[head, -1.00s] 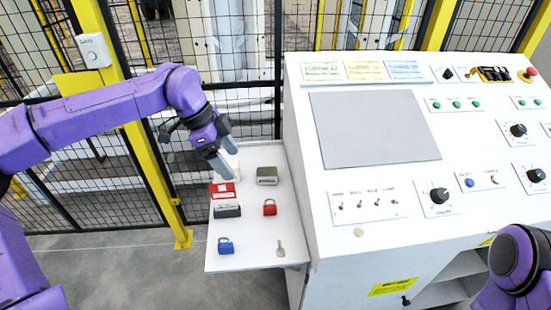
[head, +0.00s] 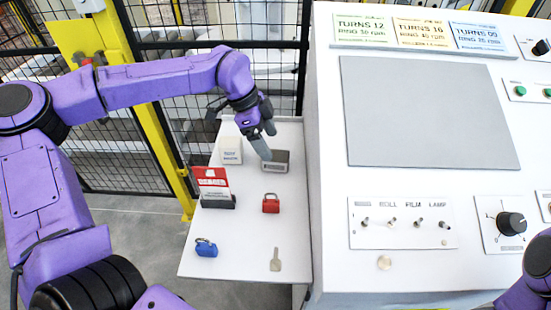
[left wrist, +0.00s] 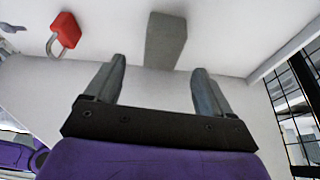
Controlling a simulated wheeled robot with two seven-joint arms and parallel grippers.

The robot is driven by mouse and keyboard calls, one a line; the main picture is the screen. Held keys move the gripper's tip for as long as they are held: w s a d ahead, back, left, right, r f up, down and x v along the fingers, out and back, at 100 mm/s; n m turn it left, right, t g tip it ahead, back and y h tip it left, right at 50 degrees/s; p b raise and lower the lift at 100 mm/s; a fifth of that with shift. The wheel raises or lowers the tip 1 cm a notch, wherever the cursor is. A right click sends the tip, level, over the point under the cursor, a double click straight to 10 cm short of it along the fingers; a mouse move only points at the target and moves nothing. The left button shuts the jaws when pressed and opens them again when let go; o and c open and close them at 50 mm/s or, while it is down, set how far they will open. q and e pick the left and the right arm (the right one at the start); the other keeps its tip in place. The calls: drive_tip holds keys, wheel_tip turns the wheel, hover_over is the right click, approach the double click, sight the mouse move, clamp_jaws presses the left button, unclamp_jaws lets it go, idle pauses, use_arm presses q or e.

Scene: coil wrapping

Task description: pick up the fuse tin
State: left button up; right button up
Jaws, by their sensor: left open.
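The fuse tin appears to be the grey box (head: 275,161) with a pale label, at the back right of the white side shelf; its label is too small to read. In the left wrist view, the grey box (left wrist: 165,42) lies beyond the fingertips, between their lines. My left gripper (head: 265,141) is open and empty, just above and behind the tin, with a finger overlapping its top left in the head view. The left wrist view shows both fingers apart (left wrist: 159,70), with a gap between them and the tin. My right gripper is out of view.
On the shelf (head: 240,255) are a white box (head: 231,150), a red-and-white card (head: 211,180) at a dark holder (head: 218,202), a red padlock (head: 271,203), a blue padlock (head: 206,247) and a key (head: 275,260). The white control console (head: 325,215) rises at the right; mesh fence stands behind.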

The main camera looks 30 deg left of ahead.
sight(275, 155)
use_arm(q)
drive_tip(key=p+x, duration=0.1)
drive_tip(key=x, duration=0.5)
drive_tip(key=shift+w+f+p, duration=0.15)
drive_tip(key=shift+f+p, duration=0.15)
drive_tip(key=shift+p, duration=0.1)
drive_tip(key=c, duration=1.1)
